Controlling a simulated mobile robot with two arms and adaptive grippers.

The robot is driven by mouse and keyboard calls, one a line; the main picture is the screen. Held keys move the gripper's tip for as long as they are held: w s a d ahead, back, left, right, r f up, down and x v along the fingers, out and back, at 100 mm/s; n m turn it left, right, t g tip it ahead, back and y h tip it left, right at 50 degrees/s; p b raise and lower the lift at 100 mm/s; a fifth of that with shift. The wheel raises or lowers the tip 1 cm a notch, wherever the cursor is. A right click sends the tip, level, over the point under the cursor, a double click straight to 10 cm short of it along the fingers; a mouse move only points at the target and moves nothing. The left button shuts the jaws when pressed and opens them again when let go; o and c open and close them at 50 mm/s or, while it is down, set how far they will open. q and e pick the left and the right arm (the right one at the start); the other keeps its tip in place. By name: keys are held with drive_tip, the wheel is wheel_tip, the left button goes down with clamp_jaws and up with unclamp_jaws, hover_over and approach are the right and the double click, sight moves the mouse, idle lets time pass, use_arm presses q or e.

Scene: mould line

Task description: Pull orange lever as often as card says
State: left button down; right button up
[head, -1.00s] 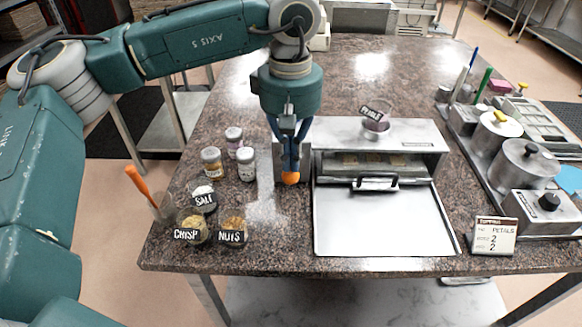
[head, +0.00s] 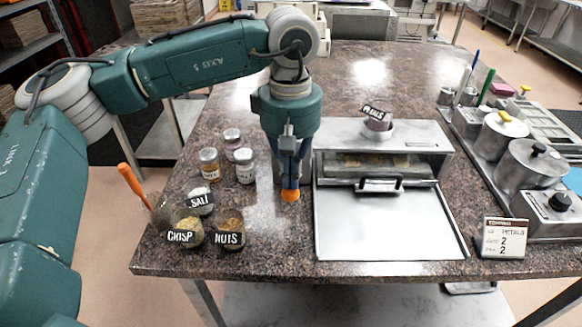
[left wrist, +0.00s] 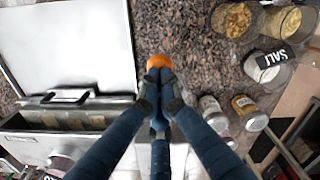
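The orange lever knob (head: 290,195) is at the left side of the metal press box (head: 400,134). My left gripper (head: 290,186) comes down on it from above. In the left wrist view the fingertips (left wrist: 160,78) are drawn together at the orange knob (left wrist: 158,62), which shows just past them; they appear shut on it. The lever's shaft is mostly hidden behind the fingers. My right gripper is not in view.
A bare metal tray (head: 385,225) lies before the box. A petals bowl (head: 379,125) sits on the box. Jars and bowls labelled salt (head: 200,202), crisp (head: 187,236) and nuts (head: 229,237) stand left. Pots (head: 530,168) fill the right side.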

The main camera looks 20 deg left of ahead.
use_arm(q)
drive_tip(key=shift+f, duration=0.15)
drive_tip(key=shift+w+f+b, duration=0.15)
drive_tip(key=shift+f+b, duration=0.45)
drive_tip(key=shift+f, duration=0.15)
drive_tip(key=shift+w+f+b, duration=0.1)
drive_tip(key=shift+f+b, duration=0.5)
drive_tip(key=shift+f, duration=0.15)
drive_tip(key=shift+r+p, duration=1.05)
drive_tip(key=shift+r, duration=0.5)
wheel_tip(320, 180, up, 10)
drive_tip(key=p, duration=0.6)
drive_tip(key=shift+r, duration=0.1)
